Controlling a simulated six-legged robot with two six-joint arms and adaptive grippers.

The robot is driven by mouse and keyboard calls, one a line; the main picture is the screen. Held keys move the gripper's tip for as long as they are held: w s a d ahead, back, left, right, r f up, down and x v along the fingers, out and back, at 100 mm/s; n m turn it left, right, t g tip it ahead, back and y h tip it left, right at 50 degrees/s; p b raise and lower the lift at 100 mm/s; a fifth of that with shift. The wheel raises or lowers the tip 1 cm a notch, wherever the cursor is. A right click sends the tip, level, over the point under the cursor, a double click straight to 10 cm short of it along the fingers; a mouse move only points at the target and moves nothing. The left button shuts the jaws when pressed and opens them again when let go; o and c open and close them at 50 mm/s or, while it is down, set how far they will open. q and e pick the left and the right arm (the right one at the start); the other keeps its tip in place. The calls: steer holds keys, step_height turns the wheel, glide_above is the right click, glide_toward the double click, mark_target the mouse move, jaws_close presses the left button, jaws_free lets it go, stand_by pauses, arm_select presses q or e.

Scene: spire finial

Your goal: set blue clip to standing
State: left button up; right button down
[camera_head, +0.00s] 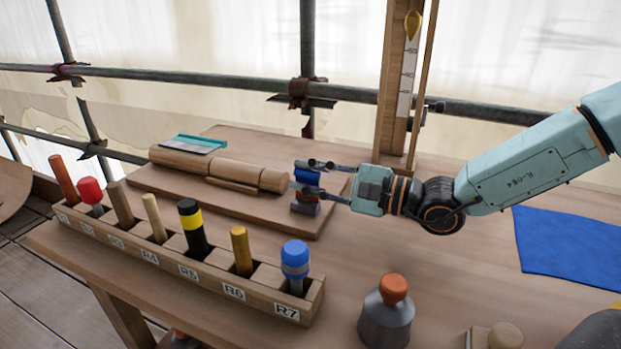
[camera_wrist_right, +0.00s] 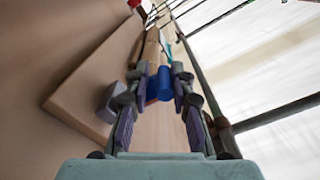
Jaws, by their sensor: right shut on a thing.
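The blue clip (camera_head: 307,179) is a small blue piece between the fingers of my right gripper (camera_head: 318,182), at the right end of the wooden board (camera_head: 250,209). In the right wrist view the blue clip (camera_wrist_right: 164,83) shows as a short blue cylinder between the fingertips of my right gripper (camera_wrist_right: 160,88), which is shut on it. The fingers partly hide it, so I cannot tell whether it touches the board. A turned wooden spindle (camera_head: 215,170) lies along the board, its end near the clip. My left gripper is not in view.
A wooden rack (camera_head: 190,272) with several tools in labelled slots stands at the front left. A grey block (camera_wrist_right: 108,103) sits near the board's edge. A grey weight with an orange knob (camera_head: 386,318) stands in front. A blue cloth (camera_head: 570,243) lies right. Scaffold poles stand behind.

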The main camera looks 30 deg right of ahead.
mark_target(310, 172)
steer(key=shift+f, duration=0.15)
steer(key=c, duration=1.1)
jaws_free()
steer(key=shift+w, duration=0.1)
steer(key=shift+r, duration=0.2)
steer(key=shift+r, duration=0.2)
step_height(310, 172, up, 9)
steer(key=shift+r, duration=0.2)
